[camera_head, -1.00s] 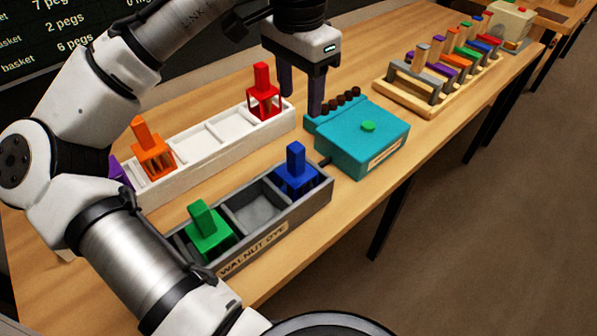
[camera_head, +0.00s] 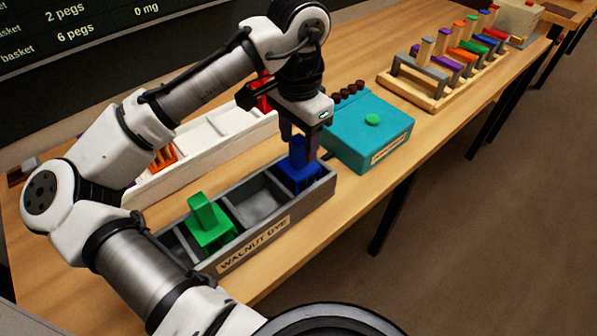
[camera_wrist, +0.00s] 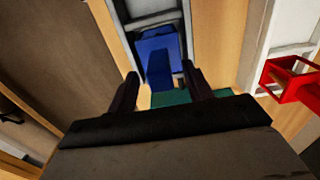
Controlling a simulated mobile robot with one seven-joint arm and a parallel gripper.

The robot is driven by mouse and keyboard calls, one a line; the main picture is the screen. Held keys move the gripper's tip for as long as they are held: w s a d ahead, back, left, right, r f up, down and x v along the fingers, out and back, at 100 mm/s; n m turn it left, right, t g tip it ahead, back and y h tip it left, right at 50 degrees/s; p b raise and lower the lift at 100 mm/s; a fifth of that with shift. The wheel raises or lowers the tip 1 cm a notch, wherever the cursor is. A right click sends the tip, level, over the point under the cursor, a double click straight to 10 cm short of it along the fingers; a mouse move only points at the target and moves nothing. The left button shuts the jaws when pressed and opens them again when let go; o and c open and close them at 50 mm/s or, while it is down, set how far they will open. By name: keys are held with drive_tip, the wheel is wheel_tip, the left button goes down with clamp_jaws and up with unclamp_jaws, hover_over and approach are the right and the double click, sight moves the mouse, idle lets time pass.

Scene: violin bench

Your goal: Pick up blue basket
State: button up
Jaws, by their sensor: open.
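The blue basket (camera_head: 302,172) stands in the right-end compartment of the grey "WALNUT DYE" trough (camera_head: 280,224), its block handle pointing up. My gripper (camera_head: 300,145) is open, directly over the basket, with its fingers pointing down around the level of the handle. In the wrist view the blue basket (camera_wrist: 158,55) shows ahead, between and beyond my two open fingers (camera_wrist: 160,88). I cannot tell whether a finger touches the handle. The fingers partly hide the basket in the head view.
A green basket (camera_head: 208,225) stands in the same trough. Behind is a white trough (camera_head: 205,145) with orange and red (camera_wrist: 292,78) baskets, partly hidden by my arm. A teal box (camera_head: 365,135) sits close to the right. A wooden rack (camera_head: 415,90) of coloured pieces stands farther right.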

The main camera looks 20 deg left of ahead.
drive_tip(key=shift+f, duration=1.15)
clamp_jaws()
